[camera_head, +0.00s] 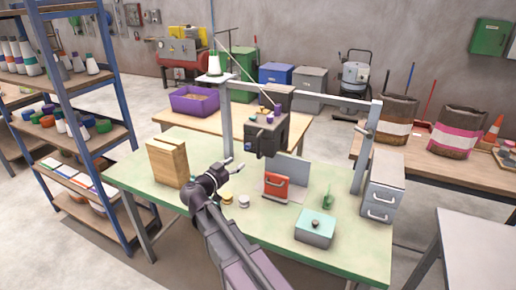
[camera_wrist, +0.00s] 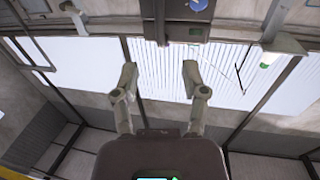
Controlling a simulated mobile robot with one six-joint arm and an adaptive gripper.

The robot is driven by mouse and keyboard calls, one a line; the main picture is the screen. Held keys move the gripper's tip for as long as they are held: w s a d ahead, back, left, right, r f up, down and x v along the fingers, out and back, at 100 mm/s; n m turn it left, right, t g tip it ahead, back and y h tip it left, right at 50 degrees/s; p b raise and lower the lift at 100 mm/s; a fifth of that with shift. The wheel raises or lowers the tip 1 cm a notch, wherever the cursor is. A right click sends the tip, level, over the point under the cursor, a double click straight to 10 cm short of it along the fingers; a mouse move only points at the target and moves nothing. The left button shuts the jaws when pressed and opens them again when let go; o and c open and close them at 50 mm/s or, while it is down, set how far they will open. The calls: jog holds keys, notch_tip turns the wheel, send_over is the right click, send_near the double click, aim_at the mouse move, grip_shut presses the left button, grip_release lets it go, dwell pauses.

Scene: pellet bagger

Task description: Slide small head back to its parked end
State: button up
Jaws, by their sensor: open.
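The small head, a dark box (camera_head: 268,135), hangs on a grey rail (camera_head: 300,91) held by two posts over the green-topped table (camera_head: 140,182). Small purple spools sit on top of it. In the wrist view a dark block that looks like the head (camera_wrist: 178,18) is at the top edge, beyond my fingertips. My gripper (camera_head: 232,167) is left of the head and lower in the picture, with a gap between them. In the wrist view my gripper (camera_wrist: 160,76) has its two fingers apart with nothing between them.
A wooden block (camera_head: 167,163) stands left of my arm. A red box (camera_head: 275,186), a teal box (camera_head: 315,228), small round tins (camera_head: 227,197) and a grey drawer unit (camera_head: 383,188) stand on the table. A shelf rack (camera_head: 70,100) is at left.

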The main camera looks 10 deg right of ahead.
aim_at(258, 155)
jog(key=x, duration=1.3)
jog(key=shift+w+d, duration=0.1)
jog(key=shift+d, duration=0.1)
grip_shut()
